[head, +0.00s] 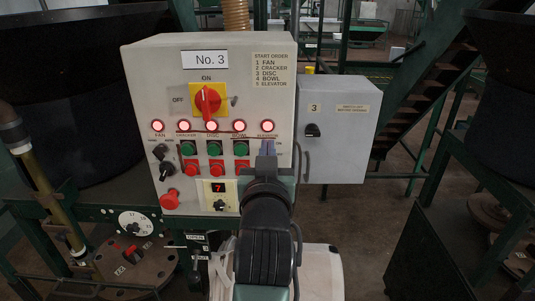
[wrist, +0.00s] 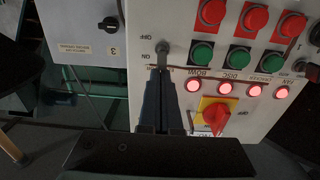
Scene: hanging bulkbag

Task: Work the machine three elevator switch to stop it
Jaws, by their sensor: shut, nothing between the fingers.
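The No. 3 control box (head: 165,70) stands ahead of me with a lit row of red lamps, including the elevator lamp (head: 267,126). My gripper (head: 267,149) is shut and empty in front of the panel, just below that lamp, and hides the elevator switch in the head view. In the wrist view, turned upside down, the small grey elevator switch (wrist: 163,50) sits beside the OFF and ON labels. My fingertips (wrist: 160,78) are in line with it on its ON side. I cannot tell whether they touch it or which way it is set.
Green buttons (head: 213,149) and red buttons (head: 215,166) sit close left of my gripper. A red rotary switch (head: 208,99) is above. A grey box marked 3 (head: 345,140) with a black knob stands right. A green stair (head: 425,85) is behind.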

